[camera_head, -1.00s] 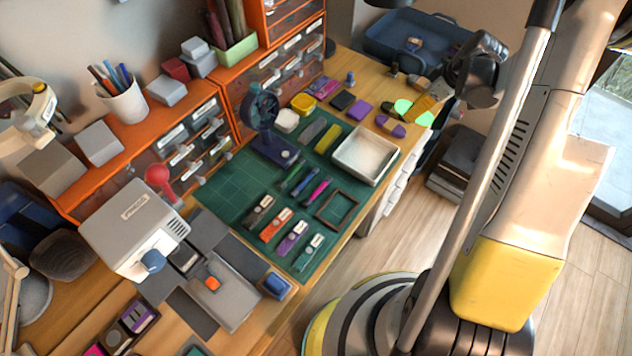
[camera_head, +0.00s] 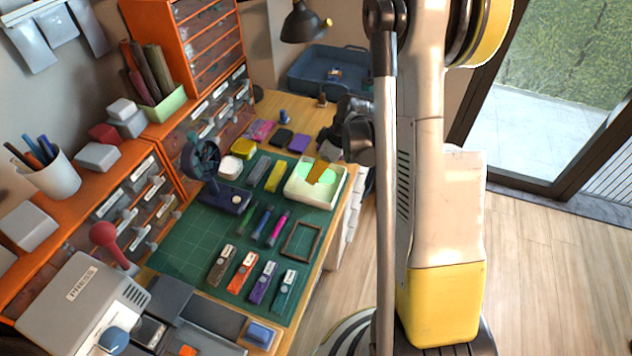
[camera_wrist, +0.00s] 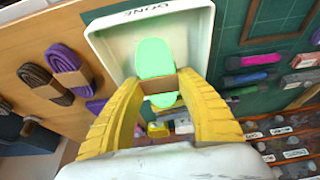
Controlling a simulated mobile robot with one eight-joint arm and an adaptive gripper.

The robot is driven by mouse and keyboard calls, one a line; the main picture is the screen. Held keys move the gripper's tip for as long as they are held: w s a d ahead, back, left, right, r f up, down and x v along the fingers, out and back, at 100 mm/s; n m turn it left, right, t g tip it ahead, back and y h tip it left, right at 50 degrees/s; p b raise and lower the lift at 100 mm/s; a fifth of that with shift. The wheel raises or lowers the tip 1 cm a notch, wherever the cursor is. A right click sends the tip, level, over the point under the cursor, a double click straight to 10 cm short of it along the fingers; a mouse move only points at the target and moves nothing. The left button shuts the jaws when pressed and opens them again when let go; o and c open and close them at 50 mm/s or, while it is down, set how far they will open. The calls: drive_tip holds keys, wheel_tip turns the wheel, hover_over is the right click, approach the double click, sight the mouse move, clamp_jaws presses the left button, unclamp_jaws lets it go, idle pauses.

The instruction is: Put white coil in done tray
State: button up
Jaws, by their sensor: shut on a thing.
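The coil (camera_wrist: 153,58) looks bright pale green, not white, with a brown band around its middle. My gripper (camera_wrist: 158,85) has its yellow fingers closed on the band. The done tray (camera_wrist: 107,37), pale and lettered DONE, lies beneath the coil in the wrist view. In the head view the tray (camera_head: 301,198) sits at the far right corner of the green mat, with the green coil (camera_head: 306,170) within its outline and partly behind an orange-yellow finger. I cannot tell whether the coil touches the tray floor.
Purple (camera_wrist: 68,62) and brown (camera_wrist: 40,83) banded coils lie beside the tray on the wood. Yellow (camera_head: 275,177) and grey blocks stand left of it. A dark blue reel stand (camera_head: 222,196), pens and an empty frame (camera_head: 302,241) are on the mat.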

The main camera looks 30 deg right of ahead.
sight(316, 185)
drive_tip(key=shift+f+b, duration=0.9)
drive_tip(key=shift+f, duration=1)
drive_tip(key=shift+f, duration=0.15)
drive_tip(key=o, duration=1.2)
